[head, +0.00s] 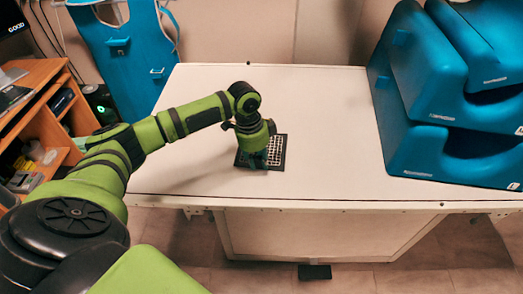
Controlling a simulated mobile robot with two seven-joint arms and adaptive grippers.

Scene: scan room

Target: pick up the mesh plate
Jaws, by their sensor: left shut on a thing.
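The mesh plate (278,150) is a small dark-framed square with a light grid inside. It is at the middle of the white table (330,120), left of the table's centre line. My left gripper (258,162) points down over the plate's near part and is shut on it. The gripper and wrist hide part of the plate. I cannot tell whether the plate touches the table. My right gripper does not show.
Blue padded blocks (440,150) fill the table's right end. A blue board (125,50) stands behind the table's left end. A wooden shelf desk (45,115) with clutter is at the far left. The table around the plate is clear.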

